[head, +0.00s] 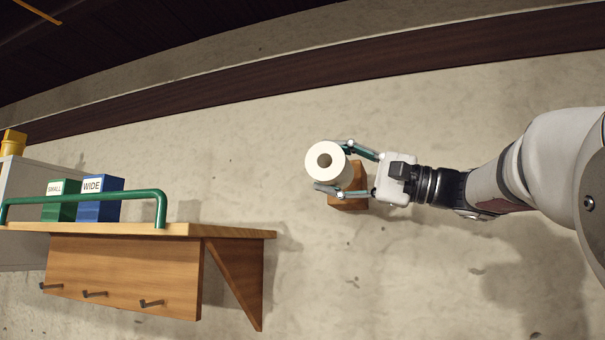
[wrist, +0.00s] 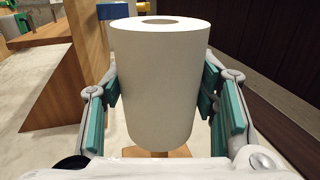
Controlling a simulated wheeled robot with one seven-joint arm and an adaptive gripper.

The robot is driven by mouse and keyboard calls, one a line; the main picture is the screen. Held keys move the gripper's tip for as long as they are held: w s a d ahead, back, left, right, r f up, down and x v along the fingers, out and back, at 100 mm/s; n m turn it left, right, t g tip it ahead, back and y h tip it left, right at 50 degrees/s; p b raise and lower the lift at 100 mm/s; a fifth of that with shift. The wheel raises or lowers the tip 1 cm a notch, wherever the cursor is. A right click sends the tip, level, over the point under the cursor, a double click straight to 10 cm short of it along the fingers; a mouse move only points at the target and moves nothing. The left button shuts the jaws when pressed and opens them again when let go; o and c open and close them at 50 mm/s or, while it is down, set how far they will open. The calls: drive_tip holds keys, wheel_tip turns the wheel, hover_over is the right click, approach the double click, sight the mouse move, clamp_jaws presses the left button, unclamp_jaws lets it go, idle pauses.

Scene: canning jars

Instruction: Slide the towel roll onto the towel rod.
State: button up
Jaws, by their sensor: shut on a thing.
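The white towel roll (head: 318,162) is between the teal-padded fingers of my gripper (head: 343,168), which is shut on its sides. In the wrist view the roll (wrist: 158,85) stands upright between both pads, with its open core at the top. A brown wooden block (head: 352,196) shows just behind and below the roll; a bit of wood (wrist: 158,153) also shows under it in the wrist view. I cannot tell whether the roll touches this wood. I cannot clearly make out the towel rod; no rod tip shows in the roll's core.
A wooden shelf (head: 228,233) with a triangular bracket and dark pegs is at the left. A green rail (head: 100,194) runs along it, beside green (head: 60,208) and blue (head: 98,208) boxes. A dark beam (head: 380,75) crosses above. Space between shelf and roll is clear.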

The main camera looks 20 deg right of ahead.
drive_tip(key=shift+w+d, duration=0.6)
drive_tip(key=shift+w, duration=0.2)
idle(0.9)
drive_tip(key=shift+w+d, duration=0.2)
drive_tip(key=shift+w, duration=0.1)
drive_tip(key=shift+w+d+p, duration=0.4)
drive_tip(key=shift+w+d, duration=0.35)
drive_tip(key=shift+w, duration=0.25)
idle(0.7)
drive_tip(key=shift+w+d, duration=0.4)
drive_tip(key=shift+w, duration=0.15)
drive_tip(key=shift+w+d, duration=0.15)
drive_tip(key=shift+w, duration=0.05)
idle(0.7)
drive_tip(key=shift+w+d+p, duration=0.2)
drive_tip(key=shift+w+p, duration=0.05)
drive_tip(key=shift+p, duration=0.1)
drive_tip(key=shift+w, duration=0.1)
drive_tip(key=o, duration=1.2)
